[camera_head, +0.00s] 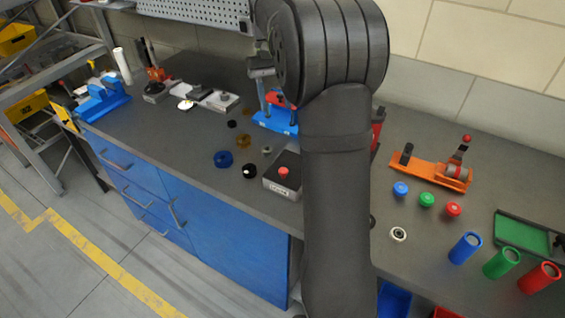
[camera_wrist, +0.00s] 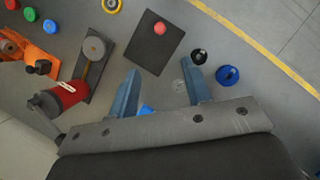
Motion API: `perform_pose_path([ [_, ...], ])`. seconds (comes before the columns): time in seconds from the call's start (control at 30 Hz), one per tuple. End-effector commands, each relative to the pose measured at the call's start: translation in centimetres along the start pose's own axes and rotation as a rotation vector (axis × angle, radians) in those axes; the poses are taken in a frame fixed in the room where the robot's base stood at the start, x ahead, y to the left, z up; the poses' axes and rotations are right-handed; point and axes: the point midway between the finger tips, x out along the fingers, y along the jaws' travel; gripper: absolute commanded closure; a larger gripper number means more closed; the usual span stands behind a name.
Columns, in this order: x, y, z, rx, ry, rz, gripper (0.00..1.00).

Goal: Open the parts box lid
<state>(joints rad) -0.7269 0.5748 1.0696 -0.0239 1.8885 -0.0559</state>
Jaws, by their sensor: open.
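I cannot tell for sure which thing is the parts box; no plainly hinged lid shows. A grey box with a red knob on top (camera_head: 281,186) stands mid-bench, left of my arm; a dark square block with a red knob also shows in the wrist view (camera_wrist: 150,50). My gripper (camera_wrist: 160,65) is open, with nothing between its fingers that I can see held. In the head view, its grey fingers (camera_head: 264,100) hang near a blue fixture (camera_head: 276,122) at the back of the bench. My arm hides part of the bench behind it.
A blue ring (camera_head: 223,159) and a black knob (camera_head: 249,171) lie left of the grey box. An orange fixture (camera_head: 430,172), several coloured caps and cylinders, and a dark-edged green tray (camera_head: 522,234) are on the right. A red cylinder (camera_wrist: 68,94) lies left in the wrist view.

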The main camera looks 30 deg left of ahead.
Motion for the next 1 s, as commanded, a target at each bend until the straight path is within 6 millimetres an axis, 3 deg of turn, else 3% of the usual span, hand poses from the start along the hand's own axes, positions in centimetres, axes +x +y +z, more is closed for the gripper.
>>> perform_pose_path([
  [0.17, 1.5, 0.0, 0.0, -0.009, -0.004, 0.000, 0.55],
  [0.7, 12.9, 0.0, 0.1, -0.006, -0.005, 0.000, 0.55],
  [1.0, 16.9, 0.0, 0.0, -0.006, -0.002, 0.000, 0.55],
])
